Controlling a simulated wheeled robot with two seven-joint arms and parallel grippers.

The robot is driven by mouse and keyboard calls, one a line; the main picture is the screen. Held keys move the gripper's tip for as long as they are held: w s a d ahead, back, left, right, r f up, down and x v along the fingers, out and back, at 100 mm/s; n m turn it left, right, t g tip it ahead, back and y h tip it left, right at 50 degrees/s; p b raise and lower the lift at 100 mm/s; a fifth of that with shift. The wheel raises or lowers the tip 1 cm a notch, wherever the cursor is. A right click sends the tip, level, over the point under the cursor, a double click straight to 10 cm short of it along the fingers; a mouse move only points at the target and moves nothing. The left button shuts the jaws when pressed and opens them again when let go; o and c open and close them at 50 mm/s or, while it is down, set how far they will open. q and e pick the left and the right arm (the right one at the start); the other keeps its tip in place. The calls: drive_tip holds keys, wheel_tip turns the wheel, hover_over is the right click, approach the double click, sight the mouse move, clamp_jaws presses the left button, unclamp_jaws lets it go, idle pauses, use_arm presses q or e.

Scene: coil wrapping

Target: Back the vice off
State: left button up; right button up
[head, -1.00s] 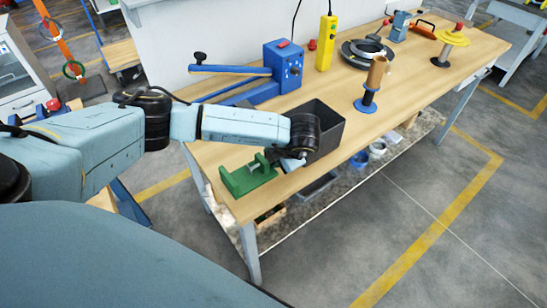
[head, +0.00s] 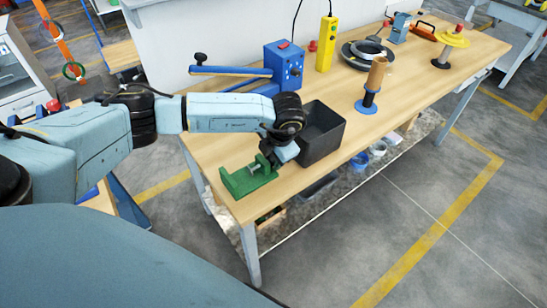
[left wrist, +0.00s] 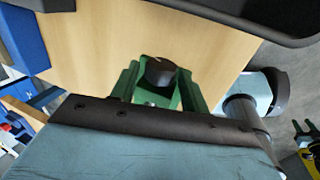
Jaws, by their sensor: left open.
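The green vice (head: 240,183) sits at the near left corner of the wooden bench, with a small grey screw between its upright ends. In the left wrist view the vice (left wrist: 127,82) shows just beyond the dark gripper body, and a dark rounded piece covers its middle. My left gripper (head: 271,160) is open and points down at the right-hand end of the vice, by its screw end. Its fingertips are partly hidden, and I cannot tell whether they touch the vice. My right gripper is not in view.
A black open bin (head: 322,138) stands close to the right of my left gripper. A blue machine with a lever (head: 283,68) stands behind. A spool post (head: 370,92) and a yellow control box (head: 326,45) stand farther along the bench (head: 335,185). The bench front edge is close.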

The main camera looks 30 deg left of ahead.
use_arm(q)
drive_tip(key=h, duration=0.1)
drive_tip(key=g+h+b, duration=0.1)
drive_tip(key=h, duration=0.1)
drive_tip(key=shift+w+a, duration=0.2)
drive_tip(key=shift+a, duration=0.15)
drive_tip(key=shift+r+h, duration=0.1)
drive_tip(key=shift+h, duration=0.2)
drive_tip(key=h+b, duration=0.1)
drive_tip(key=g+h+b, duration=0.1)
drive_tip(key=b, duration=0.1)
drive_tip(key=shift+w+a+f+h, duration=0.15)
drive_tip(key=shift+a+f+h, duration=0.15)
drive_tip(key=shift+f, duration=0.05)
drive_tip(key=shift+r+g+h+b, duration=0.15)
drive_tip(key=shift+g+h+b, duration=0.15)
drive_tip(key=shift+h, duration=0.1)
drive_tip(key=shift+r, duration=0.15)
drive_tip(key=shift+c, duration=0.4)
